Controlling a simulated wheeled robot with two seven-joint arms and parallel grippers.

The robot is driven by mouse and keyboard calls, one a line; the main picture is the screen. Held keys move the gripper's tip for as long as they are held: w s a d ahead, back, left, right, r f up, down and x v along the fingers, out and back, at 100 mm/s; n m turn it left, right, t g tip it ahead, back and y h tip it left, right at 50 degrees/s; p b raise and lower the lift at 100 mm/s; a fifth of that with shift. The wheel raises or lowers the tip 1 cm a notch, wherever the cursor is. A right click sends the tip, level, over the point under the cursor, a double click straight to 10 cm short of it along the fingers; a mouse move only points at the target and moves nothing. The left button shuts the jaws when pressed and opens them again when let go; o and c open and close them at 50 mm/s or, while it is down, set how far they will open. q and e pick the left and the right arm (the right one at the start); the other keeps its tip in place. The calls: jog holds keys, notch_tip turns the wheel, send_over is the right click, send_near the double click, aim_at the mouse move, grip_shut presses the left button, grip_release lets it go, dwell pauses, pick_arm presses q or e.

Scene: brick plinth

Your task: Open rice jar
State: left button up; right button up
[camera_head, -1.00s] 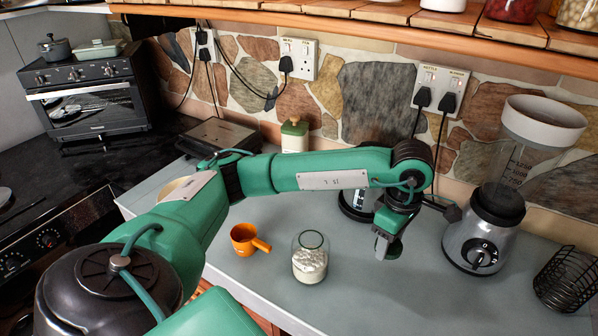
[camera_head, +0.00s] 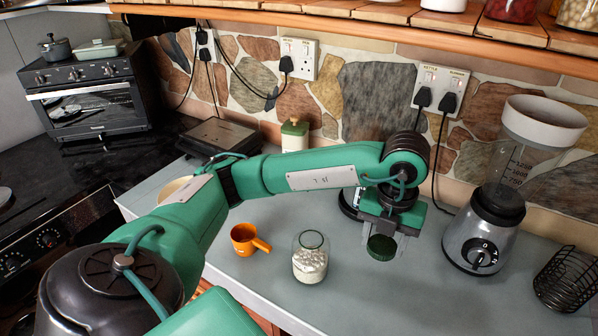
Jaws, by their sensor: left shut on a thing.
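The rice jar (camera_head: 310,262) is a clear glass jar with white contents, upright on the grey counter, left of my left gripper. Its top looks uncovered, with a greenish rim. My left gripper (camera_head: 382,238) points down over the counter to the right of the jar. It is shut on a dark green round lid (camera_head: 381,248), apart from the jar. I cannot tell exactly how high the lid is above the counter. My right gripper is not in view.
An orange measuring cup (camera_head: 245,240) stands left of the jar. A blender (camera_head: 484,235) and a black wire basket (camera_head: 565,278) stand at the right. A dark appliance is partly hidden behind my left arm. The counter (camera_head: 400,290) is clear in front of my gripper.

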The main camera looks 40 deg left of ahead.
pick_arm(q)
jog(key=n, duration=0.3)
jog(key=s+n, duration=0.1)
jog(key=n, duration=0.1)
jog(key=shift+r, duration=0.35)
jog(key=n, duration=0.3)
jog(key=shift+s+a+r+n, duration=0.1)
jog(key=shift+s+r+n, duration=0.1)
jog(key=shift+n, duration=0.1)
jog(key=p, duration=0.2)
send_over(363, 302)
notch_tip(363, 302, down, 16)
jog(key=shift+r, duration=0.2)
notch_tip(363, 302, down, 4)
jog(key=shift+f, duration=0.25)
jog(key=o, duration=1.1)
jog(key=shift+f, duration=0.1)
